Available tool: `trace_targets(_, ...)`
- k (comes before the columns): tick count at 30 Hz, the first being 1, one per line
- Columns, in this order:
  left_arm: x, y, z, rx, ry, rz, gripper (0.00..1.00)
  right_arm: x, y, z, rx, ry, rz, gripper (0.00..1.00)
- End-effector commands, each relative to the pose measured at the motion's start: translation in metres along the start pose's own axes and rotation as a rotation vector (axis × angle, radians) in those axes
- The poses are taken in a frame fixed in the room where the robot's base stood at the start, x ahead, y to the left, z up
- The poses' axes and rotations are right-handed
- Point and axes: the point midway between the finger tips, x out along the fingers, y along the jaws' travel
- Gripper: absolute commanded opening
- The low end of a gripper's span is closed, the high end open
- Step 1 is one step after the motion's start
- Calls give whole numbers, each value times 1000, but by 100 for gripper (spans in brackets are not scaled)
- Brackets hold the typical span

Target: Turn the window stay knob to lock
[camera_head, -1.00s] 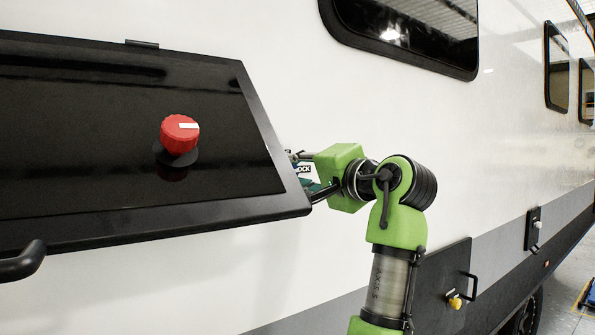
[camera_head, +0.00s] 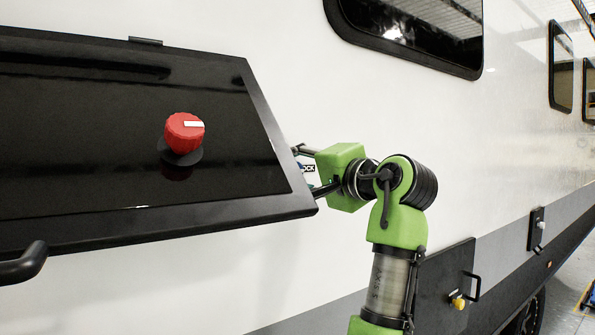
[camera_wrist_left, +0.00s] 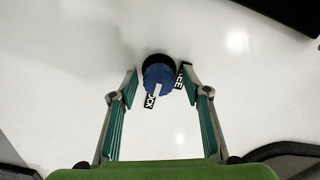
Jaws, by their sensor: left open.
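A blue knob (camera_wrist_left: 158,80) with a white pointer mark and a dark base sits on the white wall in the left wrist view. Its pointer aims downward, close to a label ending in "OCK" (camera_wrist_left: 151,102). Another partly hidden label (camera_wrist_left: 183,84) is to its right. My left gripper (camera_wrist_left: 159,73) is open, its fingertips on either side of the knob with gaps showing. In the head view my left gripper (camera_head: 312,172) reaches behind the edge of the open black window panel (camera_head: 232,214), which hides its fingertips and the blue knob. My right gripper is not in view.
A red knob (camera_head: 184,133) with a white mark sits on the panel's face. A black handle (camera_head: 24,264) projects at its lower left. A dark window (camera_head: 420,32) is above my arm. A hatch with a yellow latch (camera_head: 458,301) is at lower right.

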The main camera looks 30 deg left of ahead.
Motion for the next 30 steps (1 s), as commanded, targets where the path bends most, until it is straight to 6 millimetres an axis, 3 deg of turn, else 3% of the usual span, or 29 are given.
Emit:
trace_targets(11, -1, 2, 0, -51, 1, 3, 44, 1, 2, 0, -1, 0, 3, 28)
trace_targets(30, -1, 0, 0, -769, 0, 5, 44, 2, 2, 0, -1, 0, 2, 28)
